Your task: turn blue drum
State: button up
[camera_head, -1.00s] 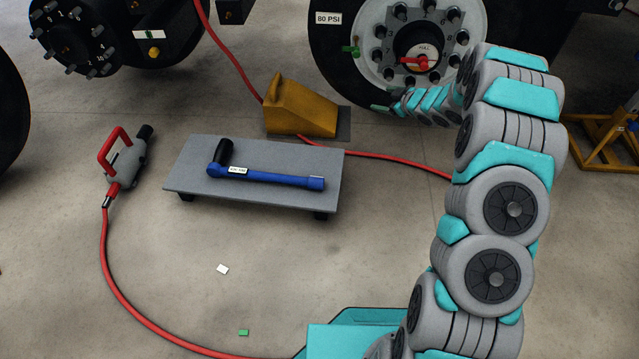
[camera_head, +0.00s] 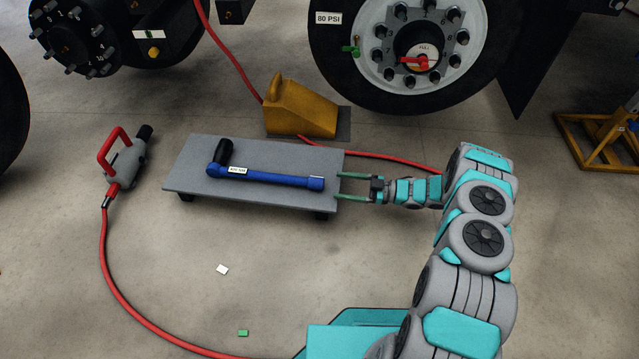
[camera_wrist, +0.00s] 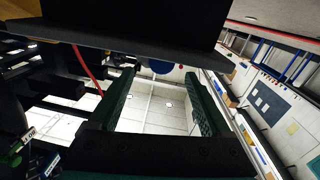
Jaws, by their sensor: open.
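I see no blue drum for certain in either view. The blue things I see are a blue wrench-like tool (camera_head: 265,177) with a black end, lying on a grey board, and a rounded blue shape (camera_wrist: 161,67) half hidden under a dark slab in the wrist view; I cannot tell what that shape is. My gripper (camera_head: 340,187) is open and empty at the right edge of the board, its green fingers pointing left toward the tool's blue end. Its fingers also show apart in the wrist view (camera_wrist: 160,80).
The grey board (camera_head: 200,190) stands low on the floor. A yellow chock (camera_head: 300,110) and red hose (camera_head: 385,157) lie behind it. A large wheel (camera_head: 335,70) stands at the back, a yellow stand (camera_head: 590,155) at right, a grey tool with red handle (camera_head: 125,160) at left. Front floor is mostly clear.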

aim_at(324, 184)
jog(key=shift+s+a, duration=0.15)
jog(key=shift+a, duration=0.05)
jog(key=a, duration=0.5)
jog(key=a+b, duration=0.1)
jog(key=a, duration=0.1)
jog(key=shift+w+a, duration=0.2)
jog(key=shift+w, duration=0.2)
jog(key=shift+c, duration=0.2)
grip_shut()
